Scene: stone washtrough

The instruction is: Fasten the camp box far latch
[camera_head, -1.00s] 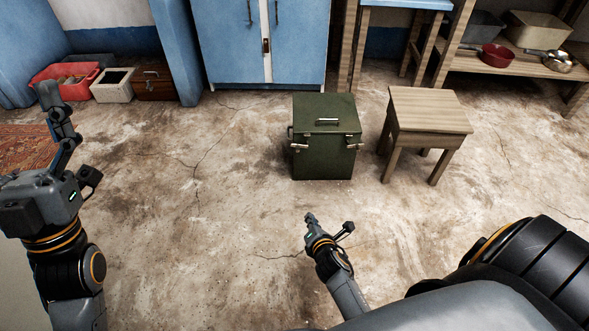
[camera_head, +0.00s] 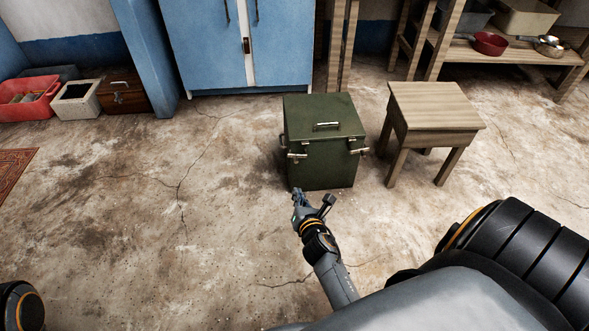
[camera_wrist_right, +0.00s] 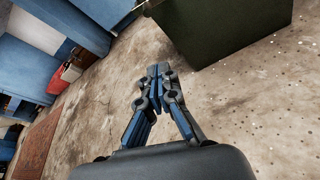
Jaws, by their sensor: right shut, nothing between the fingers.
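The dark green camp box (camera_head: 322,172) stands on the floor with its lid down and a metal handle (camera_head: 326,126) on top. Metal latch pieces show at its left side (camera_head: 297,155) and right side (camera_head: 359,151); I cannot tell how far each is fastened. My right gripper (camera_head: 297,192) is shut and empty, low in front of the box's left front corner. In the right wrist view the shut fingertips (camera_wrist_right: 158,72) are seen over floor, left of the box (camera_wrist_right: 225,30), with no contact visible. My left gripper is out of view.
A wooden stool (camera_head: 432,105) stands just right of the box. A blue cabinet (camera_head: 205,50) is behind it. A red crate (camera_head: 30,108), a white bin (camera_head: 78,108) and a brown box (camera_head: 122,97) sit at far left. Floor left of the box is clear.

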